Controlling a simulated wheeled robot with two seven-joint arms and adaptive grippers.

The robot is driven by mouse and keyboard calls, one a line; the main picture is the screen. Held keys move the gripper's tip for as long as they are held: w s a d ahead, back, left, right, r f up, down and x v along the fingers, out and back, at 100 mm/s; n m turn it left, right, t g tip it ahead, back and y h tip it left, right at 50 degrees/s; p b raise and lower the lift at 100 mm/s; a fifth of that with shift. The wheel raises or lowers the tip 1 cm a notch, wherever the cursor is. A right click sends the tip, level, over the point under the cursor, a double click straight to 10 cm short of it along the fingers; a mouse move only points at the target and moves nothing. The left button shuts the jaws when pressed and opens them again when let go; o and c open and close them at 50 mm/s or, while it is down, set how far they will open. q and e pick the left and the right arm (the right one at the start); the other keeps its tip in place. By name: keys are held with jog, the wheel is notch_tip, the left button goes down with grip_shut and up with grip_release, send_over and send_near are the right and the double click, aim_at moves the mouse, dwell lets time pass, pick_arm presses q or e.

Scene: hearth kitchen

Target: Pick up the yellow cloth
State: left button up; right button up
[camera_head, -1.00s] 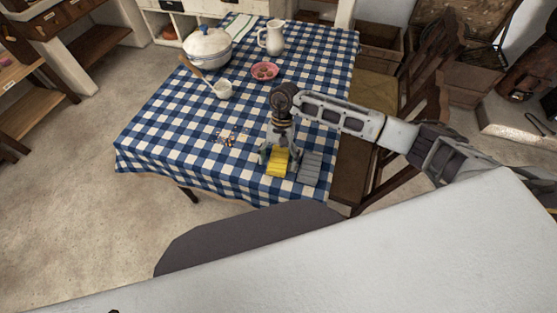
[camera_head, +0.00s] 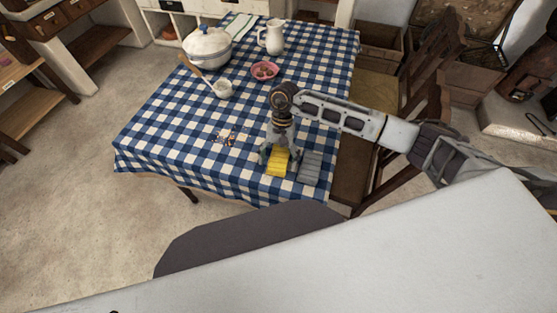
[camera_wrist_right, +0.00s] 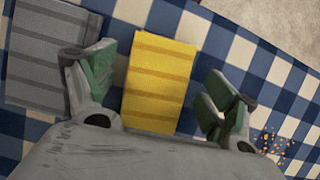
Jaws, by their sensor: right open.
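The yellow cloth (camera_head: 278,164) lies folded on the blue checked tablecloth near the table's front edge. In the right wrist view the yellow cloth (camera_wrist_right: 158,80) shows faint stripes and lies between the spread fingers. My right gripper (camera_head: 278,155) is open above the cloth, one finger on each side of it. In the right wrist view the gripper (camera_wrist_right: 160,92) holds nothing; whether the fingertips touch the table I cannot tell. My left gripper is not in view.
A grey folded cloth (camera_head: 310,167) lies close beside the yellow one. Crumbs (camera_head: 227,139) lie to the left. A chair (camera_head: 425,80) stands at right.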

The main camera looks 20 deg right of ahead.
jog(key=shift+f, duration=0.1)
dwell(0.5)
jog(key=c, duration=1)
jog(key=shift+s+f, duration=0.1)
jog(key=shift+s, duration=0.05)
jog(key=shift+c, duration=0.2)
